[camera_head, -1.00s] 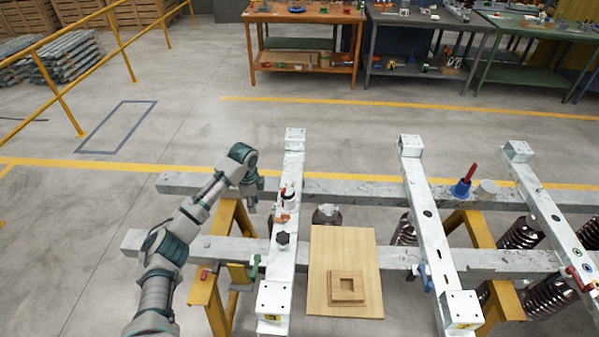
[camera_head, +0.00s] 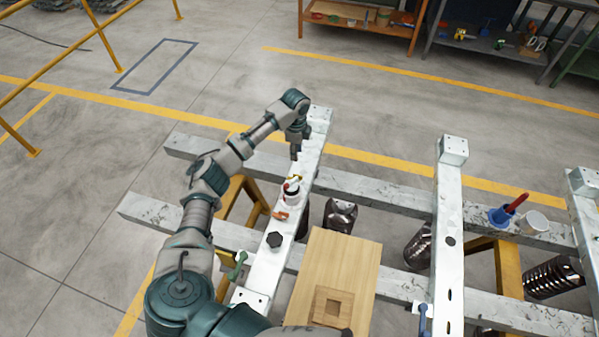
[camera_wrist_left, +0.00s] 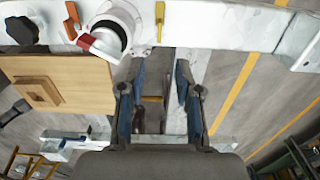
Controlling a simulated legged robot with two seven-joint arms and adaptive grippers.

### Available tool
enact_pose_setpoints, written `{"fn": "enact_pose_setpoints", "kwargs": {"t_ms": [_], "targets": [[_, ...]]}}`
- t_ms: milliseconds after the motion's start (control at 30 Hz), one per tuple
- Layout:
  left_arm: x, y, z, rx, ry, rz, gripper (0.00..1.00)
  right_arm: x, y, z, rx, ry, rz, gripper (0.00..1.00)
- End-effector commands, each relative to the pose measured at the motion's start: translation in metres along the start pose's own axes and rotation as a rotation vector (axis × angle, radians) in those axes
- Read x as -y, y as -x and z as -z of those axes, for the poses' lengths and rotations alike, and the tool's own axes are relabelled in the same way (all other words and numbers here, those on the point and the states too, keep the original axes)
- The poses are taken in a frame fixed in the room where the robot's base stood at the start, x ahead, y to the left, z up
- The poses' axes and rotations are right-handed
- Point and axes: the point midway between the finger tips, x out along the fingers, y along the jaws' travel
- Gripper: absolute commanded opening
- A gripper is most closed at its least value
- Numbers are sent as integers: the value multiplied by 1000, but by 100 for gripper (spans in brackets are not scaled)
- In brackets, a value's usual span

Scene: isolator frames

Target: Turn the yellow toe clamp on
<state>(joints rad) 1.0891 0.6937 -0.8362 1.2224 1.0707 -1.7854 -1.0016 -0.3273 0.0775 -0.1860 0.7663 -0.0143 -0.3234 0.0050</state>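The yellow toe clamp (camera_wrist_left: 160,20) is a small narrow piece on the white beam, beside a white round fitting (camera_wrist_left: 112,30). In the head view the clamp (camera_head: 296,178) shows as a small yellow bit just behind the fitting (camera_head: 291,193). My left gripper (camera_wrist_left: 161,70) is open and empty, its two blue fingers apart. In the wrist view the clamp lies beyond the fingertips, roughly in line with the gap between them. In the head view my left gripper (camera_head: 295,153) hangs over the beam, behind the clamp. My right gripper is not in view.
An orange clamp (camera_head: 280,215) and a black knob (camera_head: 274,240) sit nearer on the same beam. A wooden board (camera_head: 345,262) lies to the right. A blue tool with a red handle (camera_head: 508,210) stands on the cross beam. Floor behind the frame is clear.

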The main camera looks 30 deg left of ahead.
Motion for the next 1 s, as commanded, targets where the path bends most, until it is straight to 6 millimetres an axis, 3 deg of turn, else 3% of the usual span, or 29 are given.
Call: {"fn": "enact_pose_setpoints", "kwargs": {"t_ms": [300, 500, 700, 1000], "targets": [[-2, -77, 7, 6, -2, -3, 33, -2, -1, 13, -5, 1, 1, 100], [-1, -115, 6, 5, -1, -1, 33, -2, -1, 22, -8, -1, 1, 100], [0, -133, 3, 1, -1, 0, 33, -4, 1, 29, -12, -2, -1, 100], [0, -135, 3, 2, -2, 0, 33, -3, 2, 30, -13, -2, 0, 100]]}}
